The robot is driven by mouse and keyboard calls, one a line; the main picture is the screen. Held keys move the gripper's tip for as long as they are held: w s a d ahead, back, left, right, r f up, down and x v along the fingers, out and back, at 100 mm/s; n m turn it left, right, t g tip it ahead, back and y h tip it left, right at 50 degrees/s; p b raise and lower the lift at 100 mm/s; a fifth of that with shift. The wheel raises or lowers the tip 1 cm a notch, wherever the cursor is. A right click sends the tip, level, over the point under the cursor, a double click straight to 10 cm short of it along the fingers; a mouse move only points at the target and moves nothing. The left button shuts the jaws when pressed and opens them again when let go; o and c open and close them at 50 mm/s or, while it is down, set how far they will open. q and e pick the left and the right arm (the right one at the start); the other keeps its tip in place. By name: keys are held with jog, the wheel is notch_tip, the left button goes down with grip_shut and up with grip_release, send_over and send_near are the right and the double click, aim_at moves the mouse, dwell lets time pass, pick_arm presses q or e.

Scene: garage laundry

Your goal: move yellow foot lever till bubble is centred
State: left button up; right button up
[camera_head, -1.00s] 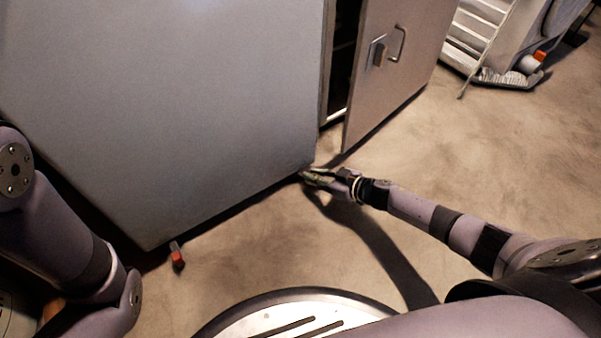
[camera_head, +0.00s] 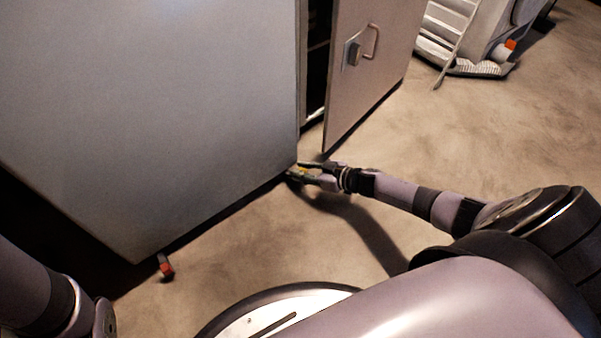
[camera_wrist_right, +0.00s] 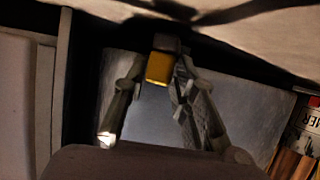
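The yellow foot lever (camera_wrist_right: 158,68) shows in the right wrist view as a short yellow block between my right fingertips. In the head view only a small yellow patch (camera_head: 303,170) shows at the cabinet's bottom corner. My right gripper (camera_wrist_right: 160,72) has its fingers apart, one on each side of the lever, with a narrow gap visible on the left side. It also shows in the head view (camera_head: 298,170), low by that corner. My left gripper is outside the frame; only links of that arm show. No bubble level is visible.
The grey cabinet (camera_head: 150,110) fills the left, its door (camera_head: 375,65) standing open. A red-tipped foot (camera_head: 166,268) sticks out at its near corner. A stepladder (camera_head: 447,35) and an orange-capped container (camera_head: 506,48) stand at the back right. The floor (camera_head: 480,130) is clear on the right.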

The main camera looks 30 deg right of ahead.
jog(key=shift+o, duration=1.1)
jog(key=shift+s+a, duration=0.1)
jog(key=shift+a, duration=0.1)
jog(key=shift+f, duration=0.1)
jog(key=shift+s, duration=0.25)
jog(key=v, duration=1.1)
jog(key=shift+d+r, duration=0.25)
jog(key=shift+r, duration=0.05)
jog(key=shift+s, duration=0.15)
